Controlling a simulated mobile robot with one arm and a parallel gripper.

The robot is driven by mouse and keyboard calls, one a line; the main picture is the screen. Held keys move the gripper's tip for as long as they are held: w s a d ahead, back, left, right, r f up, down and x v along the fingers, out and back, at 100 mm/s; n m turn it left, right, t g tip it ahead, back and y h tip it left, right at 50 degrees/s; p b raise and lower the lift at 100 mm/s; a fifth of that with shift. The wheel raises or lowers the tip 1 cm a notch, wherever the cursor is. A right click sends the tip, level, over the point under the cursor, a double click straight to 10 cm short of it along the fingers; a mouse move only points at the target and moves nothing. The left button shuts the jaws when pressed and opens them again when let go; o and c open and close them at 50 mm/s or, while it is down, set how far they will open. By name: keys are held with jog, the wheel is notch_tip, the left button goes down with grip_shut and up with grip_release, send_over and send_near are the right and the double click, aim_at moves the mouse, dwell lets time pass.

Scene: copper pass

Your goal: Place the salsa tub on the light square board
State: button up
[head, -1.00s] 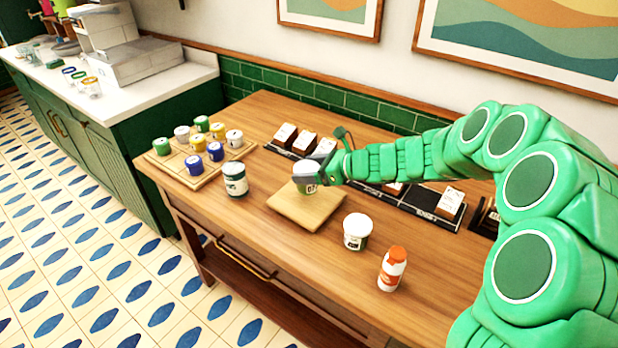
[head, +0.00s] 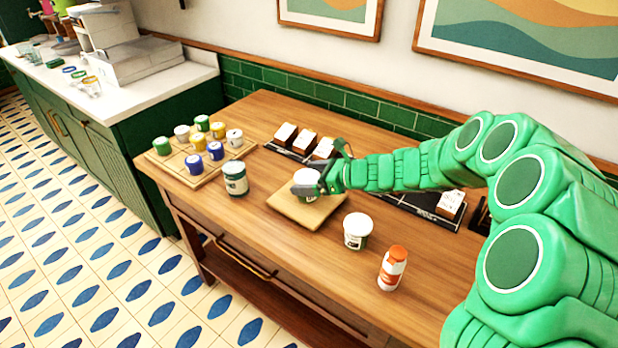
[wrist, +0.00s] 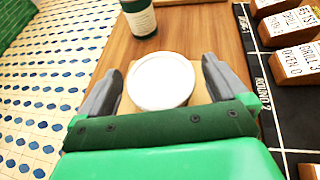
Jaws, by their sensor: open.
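A tub with a white lid (head: 303,176), which I take to be the salsa tub, stands upright on the light square board (head: 287,211). Its label is too small and too covered to read. In the wrist view its round white lid (wrist: 160,82) lies between my fingers. My gripper (head: 308,189) is open, with one finger on each side of the tub and a narrow gap showing beside the lid. Most of the board is hidden in the wrist view by the tub and my gripper.
A green-and-white tub (head: 235,180) stands left of the board. Another white-lidded tub (head: 357,231) and an orange-capped bottle (head: 392,268) stand to its right. A tray of several small jars (head: 186,166) is at the left. Labelled blocks on a black strip (head: 425,207) line the back.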

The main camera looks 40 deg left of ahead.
jog(key=shift+r, duration=0.1)
jog(key=shift+d+r, duration=0.1)
jog(key=shift+d, duration=0.15)
jog(key=v, duration=1.1)
jog(key=shift+d, duration=0.2)
jog(key=shift+r, duration=0.1)
